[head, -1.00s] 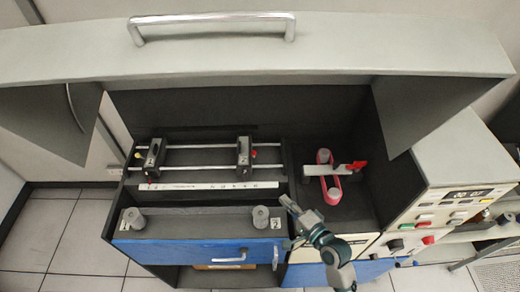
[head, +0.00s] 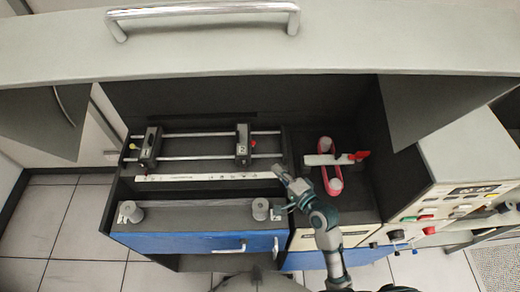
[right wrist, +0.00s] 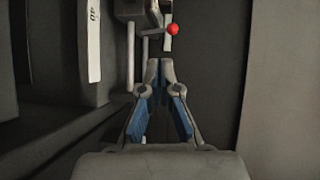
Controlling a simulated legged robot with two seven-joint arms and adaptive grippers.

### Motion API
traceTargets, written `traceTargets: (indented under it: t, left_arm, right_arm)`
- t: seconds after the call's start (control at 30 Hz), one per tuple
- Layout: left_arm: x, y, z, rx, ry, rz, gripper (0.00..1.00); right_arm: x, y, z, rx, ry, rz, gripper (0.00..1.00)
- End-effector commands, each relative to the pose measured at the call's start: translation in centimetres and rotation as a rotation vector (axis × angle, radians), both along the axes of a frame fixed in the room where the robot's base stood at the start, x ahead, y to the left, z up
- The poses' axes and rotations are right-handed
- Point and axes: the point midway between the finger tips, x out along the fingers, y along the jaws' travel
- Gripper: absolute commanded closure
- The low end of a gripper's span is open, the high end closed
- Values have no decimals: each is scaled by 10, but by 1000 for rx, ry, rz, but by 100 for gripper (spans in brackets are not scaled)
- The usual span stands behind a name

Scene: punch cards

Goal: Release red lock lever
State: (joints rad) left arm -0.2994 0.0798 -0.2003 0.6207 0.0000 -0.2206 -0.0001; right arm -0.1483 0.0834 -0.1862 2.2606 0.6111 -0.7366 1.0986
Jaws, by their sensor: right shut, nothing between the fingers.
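A small lever with a red ball tip (head: 253,143) sits on the right-hand black slide block (head: 242,147) on the two metal rails. In the right wrist view the red ball (right wrist: 172,29) stands out on a short arm from the grey block (right wrist: 140,10). My right gripper (head: 279,170) is shut and empty, in front of and to the right of that block. In the right wrist view the gripper tips (right wrist: 160,62) meet just short of the red ball, apart from it. My left gripper is not in view.
A white bar with a red end (head: 358,156) lies across a pink-red loop in the right compartment. A white numbered scale strip (head: 210,177) runs before the rails. The raised lid (head: 400,50) hangs overhead. A control panel (head: 460,195) stands at right.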

Motion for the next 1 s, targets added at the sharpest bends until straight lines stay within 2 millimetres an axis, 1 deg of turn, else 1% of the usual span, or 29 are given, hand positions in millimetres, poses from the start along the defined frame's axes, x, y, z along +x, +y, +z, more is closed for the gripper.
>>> traceTargets:
  t: [0.03, 0.1, 0.3, 0.4, 0.5, 0.7, 1.0]
  left_arm:
    - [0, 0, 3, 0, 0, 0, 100]
    - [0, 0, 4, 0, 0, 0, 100]
    - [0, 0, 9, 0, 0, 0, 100]
    - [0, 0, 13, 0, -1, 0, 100]
    - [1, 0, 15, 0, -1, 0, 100]
    - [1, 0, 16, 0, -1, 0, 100]
    - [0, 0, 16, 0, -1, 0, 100]
  right_arm:
    - [10, 6, 1, 1, 0, 0, 100]
    - [22, 15, -1, 1, -1, 1, 100]
    - [56, 38, -7, 0, 0, 1, 100]
    - [69, 47, -2, 1, -2, 0, 100]
    - [78, 52, -1, 0, 0, 0, 100]
    - [85, 57, 0, -1, -1, 0, 100]
    - [86, 57, -1, -1, -1, 0, 100]
